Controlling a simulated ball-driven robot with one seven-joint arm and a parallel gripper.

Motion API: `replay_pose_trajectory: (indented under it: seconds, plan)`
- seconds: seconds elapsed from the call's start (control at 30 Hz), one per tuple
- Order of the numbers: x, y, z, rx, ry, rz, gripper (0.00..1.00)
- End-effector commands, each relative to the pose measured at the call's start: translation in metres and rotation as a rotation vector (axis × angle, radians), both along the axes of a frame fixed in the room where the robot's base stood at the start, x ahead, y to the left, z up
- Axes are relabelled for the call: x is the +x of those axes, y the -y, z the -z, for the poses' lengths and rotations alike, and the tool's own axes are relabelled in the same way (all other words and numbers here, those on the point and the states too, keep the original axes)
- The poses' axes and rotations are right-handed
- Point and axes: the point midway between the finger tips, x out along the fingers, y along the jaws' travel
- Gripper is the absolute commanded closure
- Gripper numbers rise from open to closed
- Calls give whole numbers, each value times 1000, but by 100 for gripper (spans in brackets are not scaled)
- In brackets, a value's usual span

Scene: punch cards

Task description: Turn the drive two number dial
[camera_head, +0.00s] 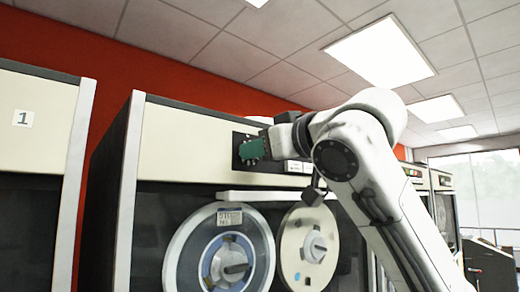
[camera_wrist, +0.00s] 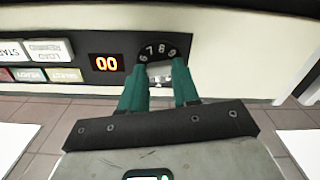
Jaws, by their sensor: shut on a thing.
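The drive two number dial (camera_wrist: 158,48) is a black disc with white digits, 6 to 9 showing, on the dark strip of the drive panel. Its pale knob (camera_wrist: 160,70) sits between the two green fingers of my gripper (camera_wrist: 160,82), which is shut on it. In the head view my gripper (camera_head: 251,150) reaches from the right to the dark control strip (camera_head: 237,141) at the top of the tape drive cabinet (camera_head: 185,135). The dial is hidden there behind the green fingers.
An orange display (camera_wrist: 106,63) reads 00 beside the dial. Upside-down labelled buttons (camera_wrist: 48,49) lie further left in the wrist view. Below the strip in the head view are two tape reels (camera_head: 218,250) (camera_head: 308,248). A cabinet labelled 1 (camera_head: 23,118) stands at left.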

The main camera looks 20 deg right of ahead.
Motion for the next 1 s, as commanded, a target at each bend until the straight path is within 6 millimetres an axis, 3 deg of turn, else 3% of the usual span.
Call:
replay_pose_trajectory:
  seconds: [0.7,0.73,1.0]
  plan:
    - [0,0,1,-86,25,1,100]
    - [0,0,1,-86,25,1,67]
    - [0,0,1,-85,27,0,44]
